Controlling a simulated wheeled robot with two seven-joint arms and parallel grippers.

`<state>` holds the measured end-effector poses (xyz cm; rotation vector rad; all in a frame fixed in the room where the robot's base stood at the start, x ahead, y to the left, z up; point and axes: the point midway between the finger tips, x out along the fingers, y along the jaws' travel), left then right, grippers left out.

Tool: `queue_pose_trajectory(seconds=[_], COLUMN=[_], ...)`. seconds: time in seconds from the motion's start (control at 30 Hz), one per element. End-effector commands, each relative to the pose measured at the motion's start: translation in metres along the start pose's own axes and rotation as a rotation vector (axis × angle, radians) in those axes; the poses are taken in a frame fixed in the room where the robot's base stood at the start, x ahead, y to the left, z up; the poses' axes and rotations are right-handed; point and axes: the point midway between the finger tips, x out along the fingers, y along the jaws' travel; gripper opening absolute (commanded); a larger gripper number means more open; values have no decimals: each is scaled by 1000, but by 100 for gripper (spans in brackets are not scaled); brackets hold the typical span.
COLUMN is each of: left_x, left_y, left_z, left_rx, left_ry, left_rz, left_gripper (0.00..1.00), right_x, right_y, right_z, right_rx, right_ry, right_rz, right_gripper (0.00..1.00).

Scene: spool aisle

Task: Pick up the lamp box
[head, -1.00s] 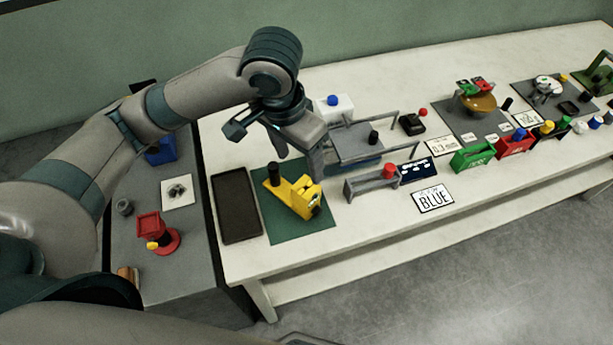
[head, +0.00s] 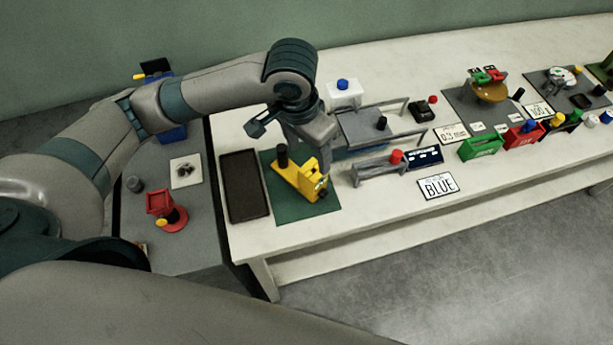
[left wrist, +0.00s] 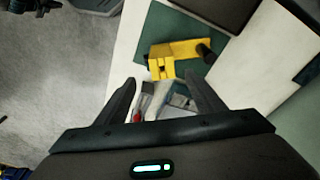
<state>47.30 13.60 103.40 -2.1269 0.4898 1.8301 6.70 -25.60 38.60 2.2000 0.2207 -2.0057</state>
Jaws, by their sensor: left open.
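No box is labelled as a lamp box. A white box with a blue dome on top (head: 343,95) stands at the back of the table and may be it; I cannot be sure. My left gripper (head: 320,155) hangs over the table, in front of that box and beside a yellow device (head: 308,181) on a green mat. In the left wrist view, the open, empty fingers (left wrist: 160,86) point towards the yellow device (left wrist: 172,53); the white box cannot be made out there. My right gripper is out of view.
A grey rail stand (head: 365,130) and a grey block with a red knob (head: 375,170) stand right of the gripper. A black tray (head: 245,186) lies left of the mat (head: 290,208). A red device (head: 168,212) stands on the grey side table.

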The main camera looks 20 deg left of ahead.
Motion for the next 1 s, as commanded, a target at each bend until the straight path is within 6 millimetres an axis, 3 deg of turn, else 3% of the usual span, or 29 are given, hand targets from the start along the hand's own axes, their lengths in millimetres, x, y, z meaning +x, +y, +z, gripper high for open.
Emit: queue_pose_trajectory(seconds=[0.2,0.4,1.0], left_x=[38,60,74], left_y=[0,0,-2], left_z=[1,0,-2], left_rx=[0,1,-1], left_ry=[-3,-1,-3], left_rz=[-1,0,-1], left_gripper=[62,62,62], right_x=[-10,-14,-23], right_y=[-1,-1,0], right_z=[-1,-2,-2], right_rx=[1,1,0], right_ry=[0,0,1], right_rz=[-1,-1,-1], right_gripper=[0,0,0])
